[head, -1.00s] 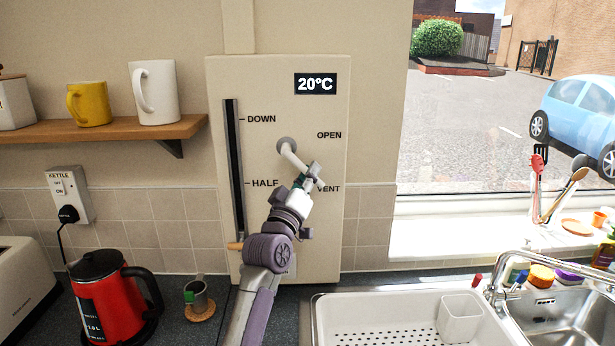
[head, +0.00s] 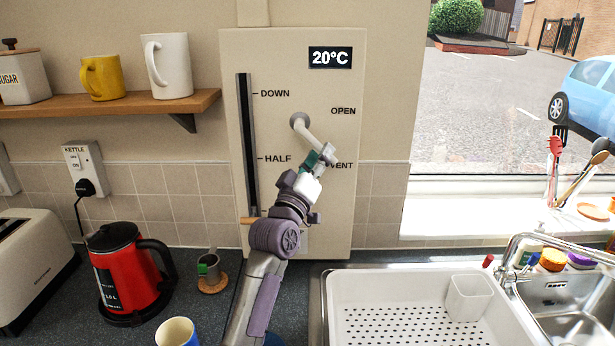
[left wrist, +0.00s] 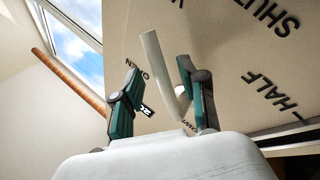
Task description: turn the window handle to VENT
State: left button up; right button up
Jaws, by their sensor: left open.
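The window handle (head: 311,133) is a pale lever on a cream wall panel (head: 345,215). From its round pivot it slants down and right, its lower end beside the partly covered VENT label (head: 342,165). The OPEN label (head: 343,111) is up and right of the lever. My left gripper (head: 322,158) is open at the lever's lower end. In the left wrist view, the pale lever (left wrist: 157,65) lies between the spread fingers of my left gripper (left wrist: 163,105); contact cannot be told. My right gripper is not in view.
A slider slot (head: 246,140) marked DOWN and HALF is left of the handle, its wooden knob (head: 248,220) low. A red kettle (head: 125,270), a toaster (head: 30,265) and a mug (head: 177,331) stand on the counter at left. A white drainer (head: 400,290) and sink are at right.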

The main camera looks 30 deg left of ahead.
pick_arm(q)
jog(key=v, duration=0.9)
jog(key=shift+s, duration=0.35)
jog(key=shift+f, duration=0.1)
